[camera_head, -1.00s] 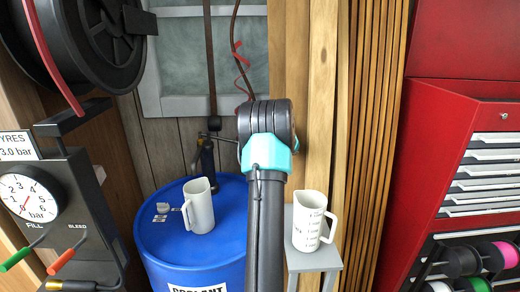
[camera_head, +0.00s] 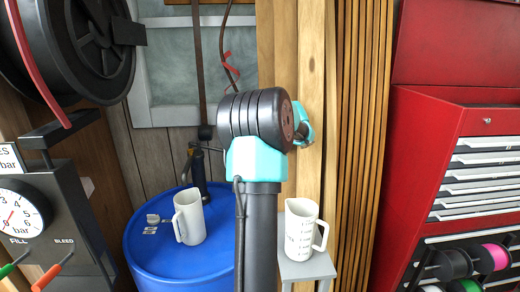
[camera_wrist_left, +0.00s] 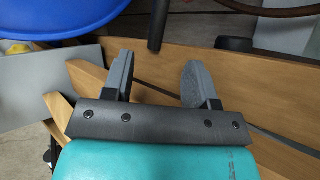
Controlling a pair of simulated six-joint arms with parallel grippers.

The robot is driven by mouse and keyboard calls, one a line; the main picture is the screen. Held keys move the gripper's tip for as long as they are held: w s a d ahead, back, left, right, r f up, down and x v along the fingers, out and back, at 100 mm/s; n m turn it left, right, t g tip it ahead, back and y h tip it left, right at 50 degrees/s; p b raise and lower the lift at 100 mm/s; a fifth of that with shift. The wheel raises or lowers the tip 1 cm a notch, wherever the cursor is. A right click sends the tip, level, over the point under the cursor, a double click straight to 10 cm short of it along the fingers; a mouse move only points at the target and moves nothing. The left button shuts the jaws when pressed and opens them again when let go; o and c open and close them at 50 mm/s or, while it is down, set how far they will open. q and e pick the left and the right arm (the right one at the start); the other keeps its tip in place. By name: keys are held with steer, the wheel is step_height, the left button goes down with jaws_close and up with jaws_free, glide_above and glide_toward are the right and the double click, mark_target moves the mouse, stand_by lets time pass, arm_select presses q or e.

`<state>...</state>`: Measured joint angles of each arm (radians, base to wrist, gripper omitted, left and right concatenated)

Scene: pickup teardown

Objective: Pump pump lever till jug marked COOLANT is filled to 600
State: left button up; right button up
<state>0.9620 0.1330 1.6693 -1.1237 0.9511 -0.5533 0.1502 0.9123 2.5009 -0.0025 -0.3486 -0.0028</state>
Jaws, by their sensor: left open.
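A blue drum (camera_head: 150,250) stands at lower left in the head view. A white jug (camera_head: 188,220) stands upright on it, its front without a readable name. A second white jug (camera_head: 298,232), with graduation marks, stands on a grey stool (camera_head: 312,268); I cannot read its name or see its fill level. A dark pump with a lever (camera_head: 197,160) stands at the drum's back edge. My arm blocks the middle of the view. My left gripper (camera_wrist_left: 158,78) is open and empty in the left wrist view, with the drum (camera_wrist_left: 60,15) beyond it. My right gripper is not seen.
A tyre inflator with a gauge (camera_head: 18,215) stands at far left below a hose reel (camera_head: 70,45). A red tool cabinet (camera_head: 425,150) stands at right. Wooden slats (camera_head: 362,130) line the wall behind the stool.

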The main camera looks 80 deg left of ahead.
arm_select(q)
steer(key=shift+v, duration=1.7)
steer(key=shift+w+d, duration=0.1)
